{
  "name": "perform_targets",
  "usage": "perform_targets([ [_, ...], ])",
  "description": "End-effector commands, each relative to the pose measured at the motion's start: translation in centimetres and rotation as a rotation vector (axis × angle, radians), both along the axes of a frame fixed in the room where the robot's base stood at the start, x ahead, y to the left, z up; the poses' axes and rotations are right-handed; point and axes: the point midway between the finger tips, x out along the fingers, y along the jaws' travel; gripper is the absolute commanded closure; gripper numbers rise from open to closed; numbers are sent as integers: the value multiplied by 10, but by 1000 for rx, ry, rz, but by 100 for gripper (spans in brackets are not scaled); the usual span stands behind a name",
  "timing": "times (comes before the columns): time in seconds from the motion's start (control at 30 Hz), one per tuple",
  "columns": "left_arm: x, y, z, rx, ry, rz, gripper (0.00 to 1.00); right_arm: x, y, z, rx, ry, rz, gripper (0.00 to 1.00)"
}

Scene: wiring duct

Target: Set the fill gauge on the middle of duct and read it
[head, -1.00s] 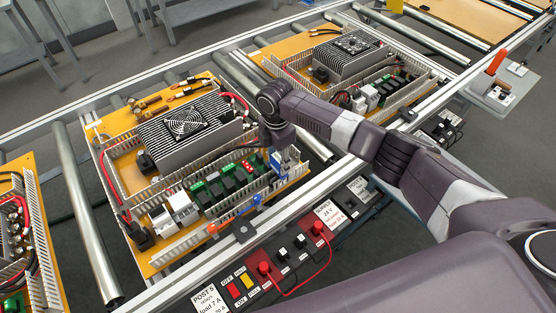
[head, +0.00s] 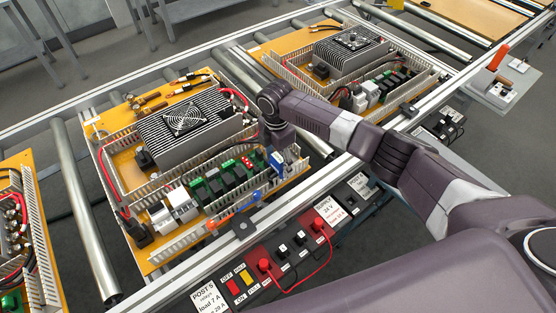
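White slotted wiring ducts frame the middle orange board. One duct (head: 180,182) runs between the finned heat sink and the row of relays, and another (head: 190,237) runs along the front edge. My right gripper (head: 277,146) points down at the right end of the board, close to the ducts there. Its fingers are small, dark and partly hidden by the wrist, so I cannot tell whether they are open or hold anything. I cannot identify the fill gauge or any reading on it. My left gripper is not in view.
A heat sink with a fan (head: 185,120) stands behind the relays (head: 222,180). A blue and white part (head: 278,160) is below my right gripper. A second board (head: 345,60) lies at the right rear. A switch panel (head: 265,268) with a red cable hangs at the front rail.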

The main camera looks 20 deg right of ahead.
Motion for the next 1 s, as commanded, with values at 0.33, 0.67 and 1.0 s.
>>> perform_targets([
  [0.33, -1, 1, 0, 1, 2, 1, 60, 0, 0, 5, 0, 0, 0, 44],
  [0.67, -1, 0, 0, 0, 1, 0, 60, 0, 2, 67, 0, -3, 1, 44],
  [1.0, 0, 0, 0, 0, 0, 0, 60, -2, 3, 116, -1, 0, 0, 44],
])
